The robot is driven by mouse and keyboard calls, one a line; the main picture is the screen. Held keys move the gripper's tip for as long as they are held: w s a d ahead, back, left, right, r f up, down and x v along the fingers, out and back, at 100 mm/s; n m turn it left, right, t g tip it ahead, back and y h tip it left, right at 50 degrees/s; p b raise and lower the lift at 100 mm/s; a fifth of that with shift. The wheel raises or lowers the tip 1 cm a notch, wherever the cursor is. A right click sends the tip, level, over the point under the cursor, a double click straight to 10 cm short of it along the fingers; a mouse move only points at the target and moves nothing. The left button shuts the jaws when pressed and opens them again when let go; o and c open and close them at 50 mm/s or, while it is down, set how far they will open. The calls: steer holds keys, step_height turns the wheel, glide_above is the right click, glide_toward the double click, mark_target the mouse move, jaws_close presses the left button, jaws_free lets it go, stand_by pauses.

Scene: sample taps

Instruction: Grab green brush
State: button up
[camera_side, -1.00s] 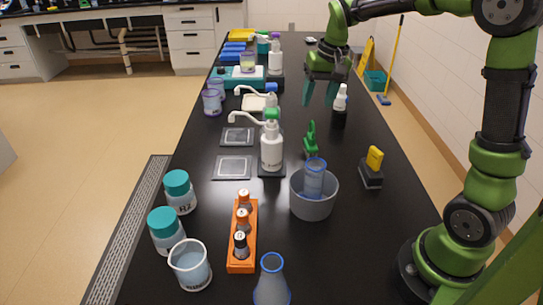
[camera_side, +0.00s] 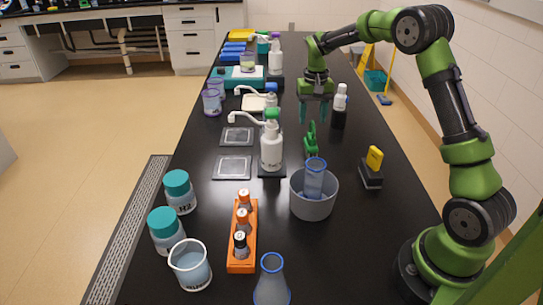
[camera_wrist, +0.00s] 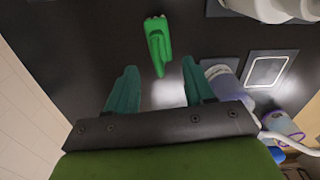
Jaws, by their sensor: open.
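The green brush (camera_side: 311,139) stands upright on the black bench, behind the grey pot and to the right of the white pump bottle. It also shows in the wrist view (camera_wrist: 158,44), ahead of the fingers and near the middle between them. My gripper (camera_side: 314,118) is open and empty, with its teal fingers pointing down just behind the brush. In the wrist view the gripper's two fingers (camera_wrist: 160,92) are spread wide apart, with a gap between them and the brush. The fingers do not appear to touch the brush.
A white pump bottle (camera_side: 271,150) stands left of the brush. A grey pot (camera_side: 314,203) with a blue-rimmed cylinder is in front. A white-capped bottle (camera_side: 340,100) stands close right of the gripper. A yellow-topped item (camera_side: 374,160) is at right. The bench between these is bare.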

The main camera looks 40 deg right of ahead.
mark_target(311, 135)
steer(key=shift+s+a+f, duration=0.1)
steer(key=shift+f, duration=1.65)
steer(key=shift+s+f, duration=0.1)
steer(key=shift+f, duration=1.65)
steer(key=c, duration=0.9)
steer(key=shift+o, duration=0.2)
steer(key=shift+r, duration=0.1)
